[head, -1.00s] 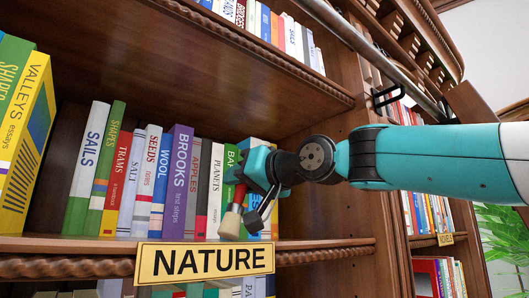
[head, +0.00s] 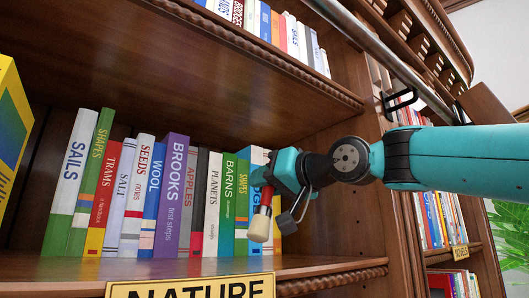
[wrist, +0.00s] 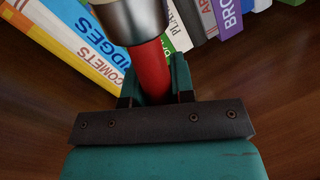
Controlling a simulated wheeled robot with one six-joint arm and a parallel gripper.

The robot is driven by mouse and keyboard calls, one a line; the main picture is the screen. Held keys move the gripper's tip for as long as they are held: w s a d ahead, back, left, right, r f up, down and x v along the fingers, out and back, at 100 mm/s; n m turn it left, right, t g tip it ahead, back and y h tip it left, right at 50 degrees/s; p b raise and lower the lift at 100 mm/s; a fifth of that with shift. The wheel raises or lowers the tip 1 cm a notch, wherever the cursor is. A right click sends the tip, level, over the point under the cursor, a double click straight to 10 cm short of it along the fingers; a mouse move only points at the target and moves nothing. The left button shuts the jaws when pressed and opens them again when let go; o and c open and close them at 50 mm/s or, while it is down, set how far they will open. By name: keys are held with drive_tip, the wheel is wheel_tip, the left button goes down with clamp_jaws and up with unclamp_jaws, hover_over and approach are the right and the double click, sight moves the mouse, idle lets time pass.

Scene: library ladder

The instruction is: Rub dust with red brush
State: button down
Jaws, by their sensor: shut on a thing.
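The red brush has a red handle (head: 266,196) and pale bristles (head: 260,226) pointing down. My gripper (head: 267,186) is shut on the red handle and holds the brush in front of the right end of the book row, above the shelf board. I cannot make out dust in either view. I cannot tell whether the bristles touch a book.
A row of upright books (head: 175,195) fills the shelf (head: 150,268) to the left of my gripper. A yellow NATURE sign (head: 190,288) hangs on the shelf edge. A wooden upright (head: 350,215) stands to the right. An upper shelf (head: 240,75) and a metal rail (head: 375,55) are above.

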wheel_tip(320, 180, up, 5)
drive_tip(key=p, duration=0.3)
drive_tip(key=shift+f+p, duration=0.1)
drive_tip(key=shift+p, duration=0.25)
idle(0.7)
